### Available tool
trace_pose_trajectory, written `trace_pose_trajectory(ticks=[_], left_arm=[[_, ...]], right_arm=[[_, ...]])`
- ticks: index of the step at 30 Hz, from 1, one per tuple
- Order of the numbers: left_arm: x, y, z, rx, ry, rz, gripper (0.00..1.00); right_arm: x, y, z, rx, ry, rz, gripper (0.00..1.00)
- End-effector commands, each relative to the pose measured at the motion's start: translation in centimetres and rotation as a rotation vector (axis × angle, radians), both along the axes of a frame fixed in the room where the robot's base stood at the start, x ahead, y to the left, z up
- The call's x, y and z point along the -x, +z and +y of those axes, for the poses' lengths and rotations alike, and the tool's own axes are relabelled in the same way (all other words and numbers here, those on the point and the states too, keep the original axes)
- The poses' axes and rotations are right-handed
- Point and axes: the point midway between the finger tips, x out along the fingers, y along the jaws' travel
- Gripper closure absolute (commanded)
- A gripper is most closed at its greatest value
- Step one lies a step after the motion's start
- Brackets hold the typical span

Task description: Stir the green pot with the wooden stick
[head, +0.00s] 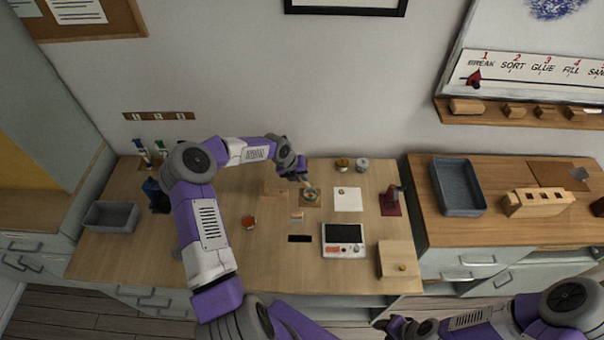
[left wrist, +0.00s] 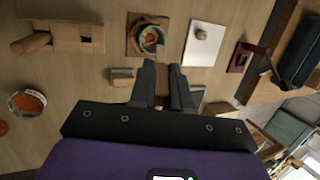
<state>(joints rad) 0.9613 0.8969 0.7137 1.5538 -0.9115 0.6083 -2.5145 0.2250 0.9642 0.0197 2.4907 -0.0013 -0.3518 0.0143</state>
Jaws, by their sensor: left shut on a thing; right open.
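The green pot (head: 310,196) stands on a brown square mat at the back middle of the table, with orange-red contents inside its rim. It also shows in the left wrist view (left wrist: 149,38). My left gripper (head: 303,177) is just above and beside the pot, shut on the wooden stick (head: 309,185). In the left wrist view my left gripper (left wrist: 164,82) has a tan sliver between its fingers; most of the stick is hidden there. I cannot tell whether its tip touches the contents. My right gripper (head: 393,325) is open, low in front of the table.
A white square sheet (head: 348,199) lies right of the pot, and a wooden block (head: 273,188) left of it. A white scale-like device (head: 343,240), a red-orange jar (head: 248,222) and a dark red stand (head: 391,202) are around. A grey bin (head: 111,217) is far left.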

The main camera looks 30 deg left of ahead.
Motion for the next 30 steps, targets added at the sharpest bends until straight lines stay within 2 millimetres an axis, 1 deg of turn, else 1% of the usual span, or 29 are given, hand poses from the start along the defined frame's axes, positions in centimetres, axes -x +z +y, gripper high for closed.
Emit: trace_pose_trajectory(ticks=[1,10,21,25,30], left_arm=[[0.2,-0.6,0.1,0.001,0.001,0.001,1.00],[0.9,-3.0,0.5,0.001,0.002,0.001,1.00],[-0.2,-5.7,-0.1,0.001,0.001,0.000,1.00],[-0.5,-6.3,-0.3,0.001,0.001,0.000,1.00],[-0.6,-6.6,-0.4,0.000,0.001,0.000,1.00]], right_arm=[[0.0,-0.4,0.0,0.000,0.000,0.000,0.57],[0.0,-1.6,0.0,0.000,0.000,0.000,0.57],[0.0,-4.3,0.0,0.000,0.000,0.000,0.57],[0.0,-4.9,0.0,0.000,0.000,0.000,0.57],[0.0,-5.1,0.0,0.000,0.000,0.000,0.57]])
